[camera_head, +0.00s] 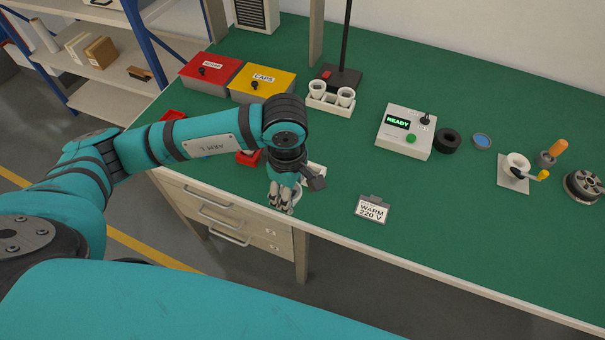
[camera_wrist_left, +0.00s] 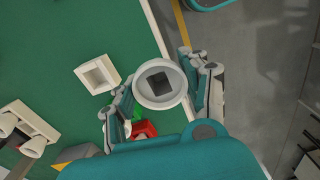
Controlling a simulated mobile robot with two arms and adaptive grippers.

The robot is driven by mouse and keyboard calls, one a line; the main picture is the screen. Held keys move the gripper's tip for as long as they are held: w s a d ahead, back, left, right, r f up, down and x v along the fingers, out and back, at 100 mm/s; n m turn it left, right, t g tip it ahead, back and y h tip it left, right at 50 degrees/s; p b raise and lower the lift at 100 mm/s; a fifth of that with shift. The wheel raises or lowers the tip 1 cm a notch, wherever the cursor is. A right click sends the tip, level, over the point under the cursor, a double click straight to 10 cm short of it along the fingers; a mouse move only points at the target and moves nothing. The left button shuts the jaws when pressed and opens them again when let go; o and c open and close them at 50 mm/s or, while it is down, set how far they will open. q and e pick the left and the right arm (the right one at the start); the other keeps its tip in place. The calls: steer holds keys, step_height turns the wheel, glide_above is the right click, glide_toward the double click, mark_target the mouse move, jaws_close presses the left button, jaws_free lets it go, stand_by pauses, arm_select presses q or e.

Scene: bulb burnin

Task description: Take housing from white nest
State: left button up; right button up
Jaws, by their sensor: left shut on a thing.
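The housing is a round white cup-like part (camera_wrist_left: 158,98) with a wide rim and a dark square area inside. My left gripper (camera_head: 282,202) is shut on it, and in the left wrist view the fingers grip it from both sides. In that view the held housing overlaps the table's front edge. The white nest (camera_wrist_left: 97,75), a square block with a square hollow, stands beside the housing and looks empty. In the head view the nest (camera_head: 316,170) is partly hidden behind my left wrist. My right gripper is not in view.
A white rack (camera_head: 330,104) with two white parts stands behind the nest. Red (camera_head: 208,68) and yellow (camera_head: 262,83) boxes stand to the left. A "WARM 220 V" sign (camera_head: 372,209) stands to the right, with the READY box (camera_head: 405,132) beyond it. Green table is clear between them.

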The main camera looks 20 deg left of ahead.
arm_select(q)
steer(key=s+r+p, duration=0.1)
steer(key=s+r, duration=0.3)
steer(key=r, duration=0.1)
steer(key=shift+a, duration=0.15)
stand_by(0.6)
